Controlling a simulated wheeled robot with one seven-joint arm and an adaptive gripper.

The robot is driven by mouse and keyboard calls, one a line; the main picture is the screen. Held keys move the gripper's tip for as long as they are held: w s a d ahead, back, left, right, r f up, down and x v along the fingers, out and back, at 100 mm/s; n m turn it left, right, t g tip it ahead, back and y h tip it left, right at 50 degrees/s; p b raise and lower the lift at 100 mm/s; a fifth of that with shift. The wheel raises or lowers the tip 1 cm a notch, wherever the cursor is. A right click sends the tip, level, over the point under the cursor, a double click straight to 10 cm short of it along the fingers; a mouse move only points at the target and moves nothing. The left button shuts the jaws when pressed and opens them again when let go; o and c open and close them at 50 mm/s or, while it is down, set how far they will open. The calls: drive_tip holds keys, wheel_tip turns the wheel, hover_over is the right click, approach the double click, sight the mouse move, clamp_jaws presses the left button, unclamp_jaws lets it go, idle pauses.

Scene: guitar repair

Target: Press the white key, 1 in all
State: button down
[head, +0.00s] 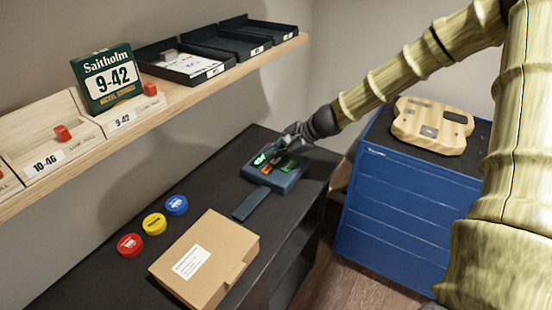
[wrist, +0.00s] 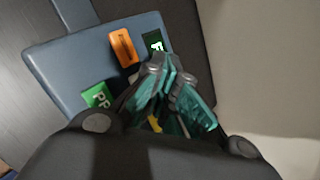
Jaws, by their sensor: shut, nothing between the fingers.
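The keypad is a blue-grey box (head: 284,183) on the dark bench in the head view, and it fills the upper left of the wrist view (wrist: 60,62). It bears an orange key (wrist: 123,47), a dark green key (wrist: 154,43) with a light mark, and a green lettered key (wrist: 98,96). A pale sliver beside my fingers may be the white key (wrist: 133,77); most of it is hidden. A bit of yellow (wrist: 155,124) shows behind the fingers. My gripper (head: 281,150) is shut and empty over the keypad, its teal fingers (wrist: 168,72) covering its middle. I cannot tell whether they touch a key.
A dark flat bar (head: 251,203) lies in front of the keypad. A cardboard box (head: 205,258) and red, yellow and blue round tins (head: 154,224) are on the bench. A shelf (head: 150,127) runs above; a blue cabinet (head: 400,195) stands right.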

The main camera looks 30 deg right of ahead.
sight(275, 162)
drive_tip(key=shift+r, duration=0.35)
drive_tip(key=shift+r+p, duration=2.3)
drive_tip(key=shift+r, duration=0.2)
drive_tip(key=shift+r, duration=0.1)
